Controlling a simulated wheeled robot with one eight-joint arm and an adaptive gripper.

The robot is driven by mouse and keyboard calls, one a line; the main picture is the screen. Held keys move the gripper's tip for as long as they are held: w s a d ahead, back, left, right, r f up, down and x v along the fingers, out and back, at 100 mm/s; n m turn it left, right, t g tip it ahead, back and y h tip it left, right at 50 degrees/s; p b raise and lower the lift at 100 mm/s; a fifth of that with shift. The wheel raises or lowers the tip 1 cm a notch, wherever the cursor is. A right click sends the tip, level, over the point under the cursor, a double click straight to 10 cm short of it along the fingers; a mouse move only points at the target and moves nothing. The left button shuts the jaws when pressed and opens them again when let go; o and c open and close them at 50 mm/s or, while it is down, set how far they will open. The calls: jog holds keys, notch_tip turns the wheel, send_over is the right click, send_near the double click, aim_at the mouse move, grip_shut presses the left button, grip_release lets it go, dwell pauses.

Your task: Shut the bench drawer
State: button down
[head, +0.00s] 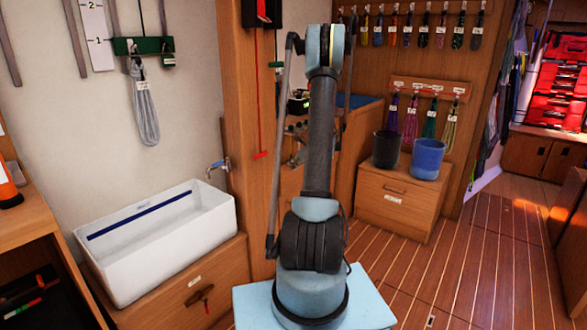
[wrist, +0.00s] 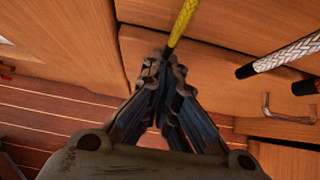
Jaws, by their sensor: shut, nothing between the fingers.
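My gripper (wrist: 160,66) is shut and empty in the wrist view. Its fingertips are in front of wooden panels, close to the dark tip of a hanging yellow rope; contact cannot be told. A wooden front (wrist: 215,88) lies to the right of the fingers, with a bent metal handle (wrist: 267,104) further right. I cannot tell for sure whether this front is the bench drawer. In the head view the wooden bench (head: 290,185) stands behind my arm, which hides much of its front. How far its drawer is out cannot be told there. My gripper is not visible in that view.
A white braided rope (wrist: 290,52) with a black end hangs right of the gripper. A white sink (head: 160,240) stands left. A wooden chest (head: 400,212) carries a black bucket (head: 386,150) and a blue bucket (head: 427,158). The plank floor (head: 460,270) at right is clear.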

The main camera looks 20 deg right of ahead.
jog(key=shift+w+a, duration=0.75)
jog(key=shift+w, duration=0.15)
jog(key=s+d+f+v, duration=0.1)
jog(key=s+f+v, duration=0.1)
jog(key=v, duration=1.1)
jog(key=s+a+r+n+g+h, duration=0.15)
jog(key=s+a+r+n, duration=0.25)
jog(key=s+a+n, duration=0.55)
jog(key=s+a+r+n+g+h, duration=0.15)
jog(key=s+a+r+n, duration=0.45)
jog(key=s, duration=0.7)
jog(key=s+a+f+n+h, duration=0.1)
jog(key=s+f+n, duration=0.2)
jog(key=s, duration=0.5)
jog(key=s+a+f+n+g, duration=0.1)
jog(key=s+f+n, duration=0.2)
jog(key=s+n, duration=0.2)
jog(key=s+a+f+n+h, duration=0.1)
jog(key=s+f+n, duration=0.2)
jog(key=s, duration=0.8)
jog(key=shift+s+a+f+n+g+h, duration=0.3)
jog(key=shift+n+g, duration=0.1)
jog(key=shift+n, duration=0.65)
